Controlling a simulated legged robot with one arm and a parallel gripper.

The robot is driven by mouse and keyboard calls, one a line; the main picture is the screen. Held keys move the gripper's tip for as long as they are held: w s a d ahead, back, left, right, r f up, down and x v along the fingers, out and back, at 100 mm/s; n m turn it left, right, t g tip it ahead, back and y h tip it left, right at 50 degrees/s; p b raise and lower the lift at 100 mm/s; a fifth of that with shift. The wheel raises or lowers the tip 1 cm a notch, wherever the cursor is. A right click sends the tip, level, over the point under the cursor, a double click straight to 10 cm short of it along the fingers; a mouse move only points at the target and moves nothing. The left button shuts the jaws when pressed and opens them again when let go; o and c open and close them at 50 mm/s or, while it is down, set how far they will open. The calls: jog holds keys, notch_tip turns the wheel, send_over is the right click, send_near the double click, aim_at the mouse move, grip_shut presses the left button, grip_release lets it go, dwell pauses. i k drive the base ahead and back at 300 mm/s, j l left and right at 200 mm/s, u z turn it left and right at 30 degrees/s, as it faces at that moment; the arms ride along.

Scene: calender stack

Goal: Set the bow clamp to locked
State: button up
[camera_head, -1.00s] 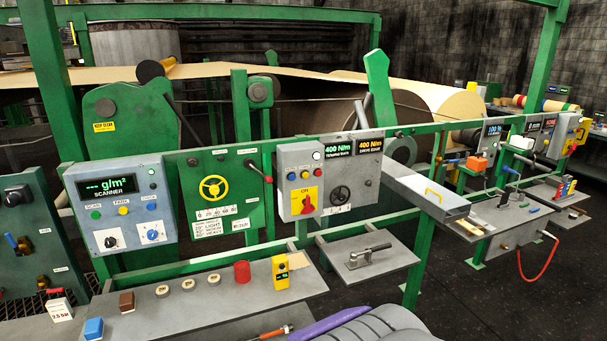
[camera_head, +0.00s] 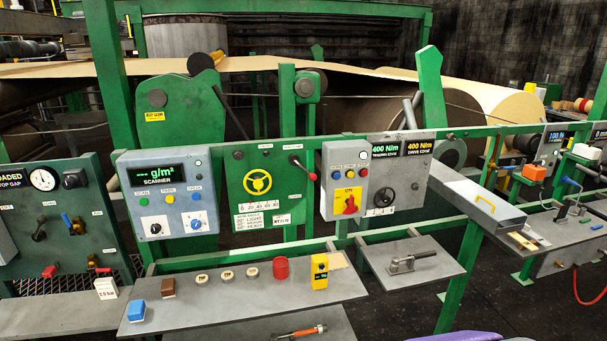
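No label that I can read names the bow clamp. A green panel (camera_head: 282,206) near the centre carries a yellow handwheel (camera_head: 257,181), a number scale below it, and a lever with a red knob (camera_head: 312,176) at its upper right. The lever slants down to the right; its small labels are too small to read. A metal toggle-type clamp (camera_head: 402,263) lies on a small grey shelf (camera_head: 440,268) right of centre. I cannot tell which of these is the bow clamp. My gripper is not in view.
A scanner box (camera_head: 175,193) is left of the green panel, and a tension box (camera_head: 345,180) is right of it. A grey bench (camera_head: 225,302) below holds a blue block, a red cylinder, a yellow device and several round pieces. Dark floor (camera_head: 400,318) shows at lower right.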

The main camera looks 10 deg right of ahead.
aim_at(312, 176)
jog(key=i+l+z, duration=0.15)
jog(key=i+l, duration=0.15)
jog(key=i+l+z, duration=0.15)
jog(key=i+l, duration=0.15)
jog(key=i, duration=0.2)
